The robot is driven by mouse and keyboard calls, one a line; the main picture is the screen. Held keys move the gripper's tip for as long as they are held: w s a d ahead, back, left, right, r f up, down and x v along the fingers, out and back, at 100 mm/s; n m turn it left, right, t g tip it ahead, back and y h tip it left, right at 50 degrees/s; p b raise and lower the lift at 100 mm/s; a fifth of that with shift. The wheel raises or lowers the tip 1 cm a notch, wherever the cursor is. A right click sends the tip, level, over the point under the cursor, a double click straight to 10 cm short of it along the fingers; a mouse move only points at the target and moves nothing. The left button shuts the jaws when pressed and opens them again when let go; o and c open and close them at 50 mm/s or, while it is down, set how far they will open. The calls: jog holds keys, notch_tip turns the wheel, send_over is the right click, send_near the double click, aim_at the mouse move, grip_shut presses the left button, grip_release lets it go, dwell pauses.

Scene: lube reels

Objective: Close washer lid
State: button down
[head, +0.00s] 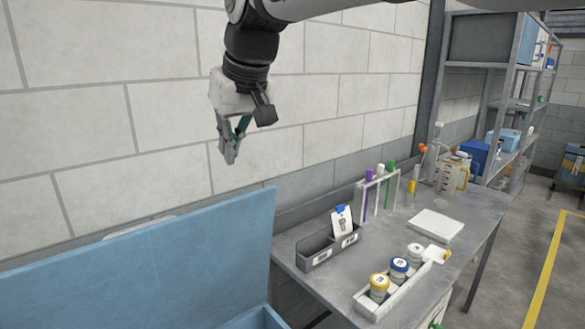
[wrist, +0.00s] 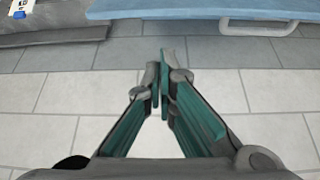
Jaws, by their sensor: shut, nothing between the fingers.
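The washer lid (head: 150,275) is a large blue panel at the lower left of the head view, standing raised. A strip of the blue washer body (head: 258,318) shows at the bottom, beside the lid's lower right corner. In the wrist view the lid's edge (wrist: 200,9) runs along the top, with a grey handle (wrist: 258,27) on it. My gripper (head: 231,150) is in the air in front of the wall, above the lid and apart from it. Its green-padded fingers (wrist: 162,85) are shut with nothing between them. Most of the washer body is out of view.
A grey metal table (head: 400,235) stands right of the washer. It holds a divided grey bin (head: 318,262), a rack of tubes (head: 378,195), a tray of lidded jars (head: 375,310) and a white pad (head: 436,226). A block wall (head: 90,130) is behind. A shelf (head: 510,105) stands farther right.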

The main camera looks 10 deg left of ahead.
jog(key=w+a+f+b, duration=0.3)
jog(key=a+f+b, duration=0.2)
jog(key=a+f, duration=0.3)
jog(key=shift+s+d+f+b, duration=0.25)
jog(key=shift+s+d+b, duration=0.4)
jog(key=shift+d, duration=0.35)
jog(key=shift+s+d+f+b, duration=0.25)
jog(key=shift+s+d+b, duration=0.15)
jog(key=shift+s+d, duration=0.45)
jog(key=shift+w+d, duration=0.15)
